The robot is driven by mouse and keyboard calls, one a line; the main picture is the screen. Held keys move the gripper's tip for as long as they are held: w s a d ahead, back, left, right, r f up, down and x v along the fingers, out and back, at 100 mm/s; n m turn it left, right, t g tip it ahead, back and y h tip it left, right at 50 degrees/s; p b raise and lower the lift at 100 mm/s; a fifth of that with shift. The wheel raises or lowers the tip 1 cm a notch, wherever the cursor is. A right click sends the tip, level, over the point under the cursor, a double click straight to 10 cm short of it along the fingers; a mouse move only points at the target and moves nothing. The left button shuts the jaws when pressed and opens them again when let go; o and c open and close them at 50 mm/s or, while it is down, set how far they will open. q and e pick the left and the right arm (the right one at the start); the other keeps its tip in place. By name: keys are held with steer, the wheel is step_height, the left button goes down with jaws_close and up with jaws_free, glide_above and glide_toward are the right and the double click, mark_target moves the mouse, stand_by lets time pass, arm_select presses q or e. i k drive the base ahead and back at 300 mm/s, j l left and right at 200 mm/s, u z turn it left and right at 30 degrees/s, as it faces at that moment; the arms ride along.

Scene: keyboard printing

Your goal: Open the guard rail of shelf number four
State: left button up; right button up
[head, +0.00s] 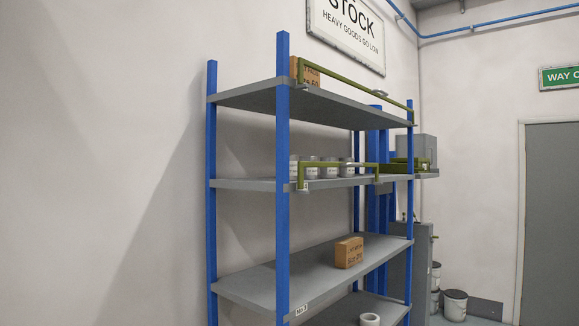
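A shelf rack with blue posts (283,200) and grey shelves stands in the middle of the head view. A green guard rail (345,79) runs along the front of the top shelf (330,103), with a small grey piece near its right part. Another green guard rail (340,164) stands across the front of the shelf below (245,184). I cannot tell which shelf is number four. Neither gripper is in view.
A cardboard box (306,72) stands on the top shelf, several grey cans (330,168) on the second, and a box (349,253) on the third. A white roll (370,320) lies lower. Buckets (455,306) and a grey door (552,220) are at right.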

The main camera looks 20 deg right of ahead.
mark_target(302, 164)
steer(key=i+l+u, duration=0.15)
steer(key=l+u, duration=0.25)
steer(key=i+l+u, duration=0.1)
steer(key=l+u, duration=0.65)
steer(key=l, duration=0.15)
steer(key=l+u, duration=0.2)
steer(key=l, duration=0.5)
steer(key=l+u, duration=0.15)
steer(key=l, duration=0.55)
steer(key=k+l+u, duration=0.2)
steer(key=l, duration=0.5)
steer(key=k+l, duration=0.1)
steer(key=l, duration=1)
steer(key=k+l, duration=0.15)
steer(key=l, duration=0.4)
steer(key=k+l, duration=0.1)
steer(key=l, duration=0.45)
